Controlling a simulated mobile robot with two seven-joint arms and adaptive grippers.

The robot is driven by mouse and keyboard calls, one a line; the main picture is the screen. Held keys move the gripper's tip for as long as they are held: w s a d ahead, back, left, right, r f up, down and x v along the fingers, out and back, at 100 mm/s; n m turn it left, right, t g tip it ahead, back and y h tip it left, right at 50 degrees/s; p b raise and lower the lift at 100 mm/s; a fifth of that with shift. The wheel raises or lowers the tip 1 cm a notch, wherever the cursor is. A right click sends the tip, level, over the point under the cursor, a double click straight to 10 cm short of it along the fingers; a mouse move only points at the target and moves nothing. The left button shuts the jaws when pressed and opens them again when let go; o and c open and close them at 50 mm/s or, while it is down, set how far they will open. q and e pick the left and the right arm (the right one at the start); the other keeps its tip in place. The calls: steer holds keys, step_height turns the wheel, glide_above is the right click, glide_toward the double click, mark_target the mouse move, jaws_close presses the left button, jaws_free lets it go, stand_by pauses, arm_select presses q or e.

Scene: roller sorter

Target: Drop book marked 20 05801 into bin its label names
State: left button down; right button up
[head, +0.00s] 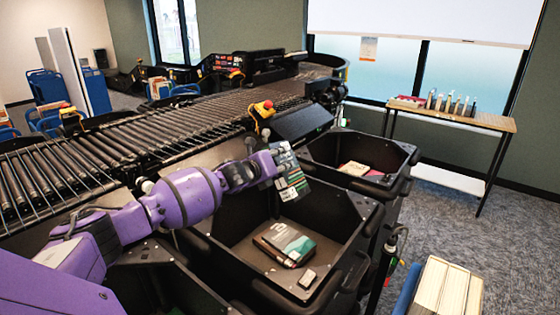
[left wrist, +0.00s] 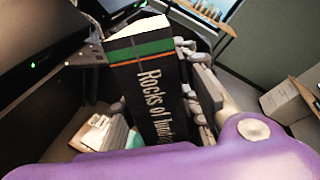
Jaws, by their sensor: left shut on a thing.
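My left gripper (head: 272,166) is shut on a dark book (head: 290,178) and holds it above the middle black bin (head: 225,232). The book is upright and slightly tilted. The number 20 05801 is not readable. The middle bin holds a teal book (head: 290,240) and other items at its bottom. My right gripper is not in view.
A far black bin (head: 400,158) holds a few books. Another bin (head: 170,285) is partly hidden by my left arm. The roller conveyor (head: 120,138) runs behind the bins. Books (head: 445,285) stand at the bottom right. A table (head: 480,120) stands by the window.

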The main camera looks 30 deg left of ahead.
arm_select(q)
step_height(320, 180, down, 19)
steer(key=b, duration=0.8)
steer(key=shift+r, duration=0.2)
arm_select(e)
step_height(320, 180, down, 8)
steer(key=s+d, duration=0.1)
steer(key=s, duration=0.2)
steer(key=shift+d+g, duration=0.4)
